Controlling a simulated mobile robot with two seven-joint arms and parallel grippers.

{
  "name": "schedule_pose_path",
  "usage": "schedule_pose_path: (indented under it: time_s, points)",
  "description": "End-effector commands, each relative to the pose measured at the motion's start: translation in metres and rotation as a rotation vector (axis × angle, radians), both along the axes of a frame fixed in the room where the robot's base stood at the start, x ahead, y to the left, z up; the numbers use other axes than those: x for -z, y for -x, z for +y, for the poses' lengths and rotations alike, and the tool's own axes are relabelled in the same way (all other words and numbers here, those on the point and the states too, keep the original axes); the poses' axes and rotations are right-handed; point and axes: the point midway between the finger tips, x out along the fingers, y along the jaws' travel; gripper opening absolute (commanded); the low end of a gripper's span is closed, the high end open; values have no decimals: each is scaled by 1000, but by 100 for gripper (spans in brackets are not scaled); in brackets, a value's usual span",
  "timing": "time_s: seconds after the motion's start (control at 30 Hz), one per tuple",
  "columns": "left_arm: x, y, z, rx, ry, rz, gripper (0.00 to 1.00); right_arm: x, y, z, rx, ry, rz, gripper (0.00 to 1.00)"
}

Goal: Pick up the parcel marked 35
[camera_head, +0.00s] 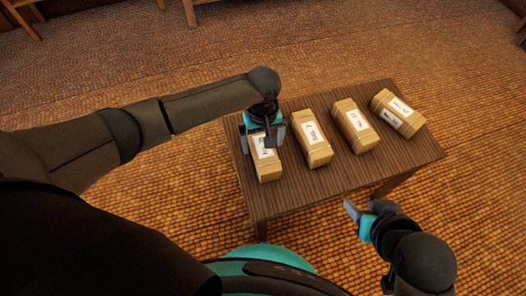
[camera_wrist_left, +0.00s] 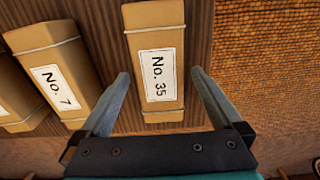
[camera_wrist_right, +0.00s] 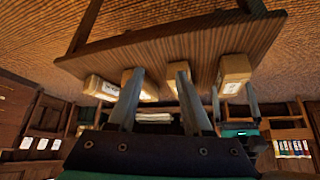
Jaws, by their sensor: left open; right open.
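The parcel marked 35 (camera_wrist_left: 155,65) is a brown box with a white label reading "No. 35". In the head view it is the leftmost parcel (camera_head: 268,168) on the dark wooden table, partly hidden by my left gripper. My left gripper (camera_head: 263,143) is open above it. In the left wrist view the open fingers (camera_wrist_left: 160,85) show on either side of the label's lower end, with gaps between them and the box. My right gripper (camera_head: 356,212) is open and empty in front of the table's near edge; its fingers also show in the right wrist view (camera_wrist_right: 158,95).
A parcel marked No. 7 (camera_wrist_left: 55,80) lies beside parcel 35; it is second from left in the head view (camera_head: 312,138). Two more parcels (camera_head: 355,126) (camera_head: 397,113) lie farther right. The table (camera_head: 222,160) has bare wood at its front right. Carpet surrounds it.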

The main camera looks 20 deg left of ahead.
Motion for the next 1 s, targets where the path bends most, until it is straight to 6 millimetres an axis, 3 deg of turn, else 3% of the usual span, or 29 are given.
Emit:
schedule_pose_path:
  time_s: [0.63, 1.0]
  points:
    - [27, 1, -1, 1, 0, 0, 100, 3, -31, 45, -53, -155, -322, 50]
    - [31, 1, 0, 0, -1, -1, 100, -1, -34, 53, -59, -192, -391, 50]
